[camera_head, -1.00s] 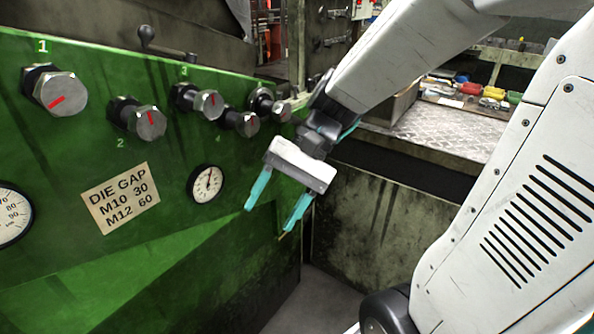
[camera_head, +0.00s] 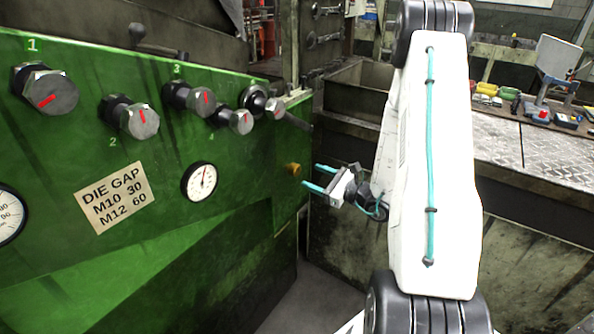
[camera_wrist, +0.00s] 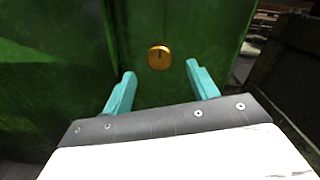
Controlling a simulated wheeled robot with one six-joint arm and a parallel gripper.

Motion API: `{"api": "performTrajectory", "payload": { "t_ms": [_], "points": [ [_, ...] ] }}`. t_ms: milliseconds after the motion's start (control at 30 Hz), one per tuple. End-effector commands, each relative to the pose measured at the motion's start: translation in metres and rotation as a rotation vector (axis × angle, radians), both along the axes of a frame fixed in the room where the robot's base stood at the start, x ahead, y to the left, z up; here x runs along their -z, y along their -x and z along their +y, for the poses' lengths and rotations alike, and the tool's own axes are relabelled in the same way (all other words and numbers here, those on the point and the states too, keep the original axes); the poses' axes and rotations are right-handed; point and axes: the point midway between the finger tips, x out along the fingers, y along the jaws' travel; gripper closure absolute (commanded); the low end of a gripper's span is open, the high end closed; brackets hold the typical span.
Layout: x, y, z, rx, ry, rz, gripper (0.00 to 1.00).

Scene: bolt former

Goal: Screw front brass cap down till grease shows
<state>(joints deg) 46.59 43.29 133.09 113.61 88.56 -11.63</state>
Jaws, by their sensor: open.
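The brass cap (camera_head: 292,169) sits on the green panel near its right end, below the row of knobs. In the wrist view the brass cap (camera_wrist: 159,56) is round, with a dark line on its upper face. My gripper (camera_head: 311,176) is just to the right of it in the head view, open and empty, its teal fingers pointing at the panel. In the wrist view my gripper (camera_wrist: 162,82) has its fingertips apart on either side of and below the cap, not touching it. I see no grease around the cap.
Several grey knobs with red marks, such as the nearest knob (camera_head: 50,92), stick out of the green panel (camera_head: 240,165). A dial (camera_head: 199,181) and a "DIE GAP" label (camera_head: 115,196) lie to the left. A metal bench (camera_head: 510,145) stands behind my arm.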

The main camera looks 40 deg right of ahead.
Motion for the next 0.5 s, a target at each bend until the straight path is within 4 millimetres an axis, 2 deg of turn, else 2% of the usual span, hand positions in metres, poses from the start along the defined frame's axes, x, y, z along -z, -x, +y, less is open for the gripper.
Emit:
{"api": "performTrajectory", "payload": {
  "t_ms": [300, 500],
  "points": [
    [-0.001, -0.046, 0.019, -0.005, 0.002, -0.001, 0.41],
    [-0.001, -0.065, 0.025, -0.004, 0.001, 0.0, 0.41]
  ]
}}
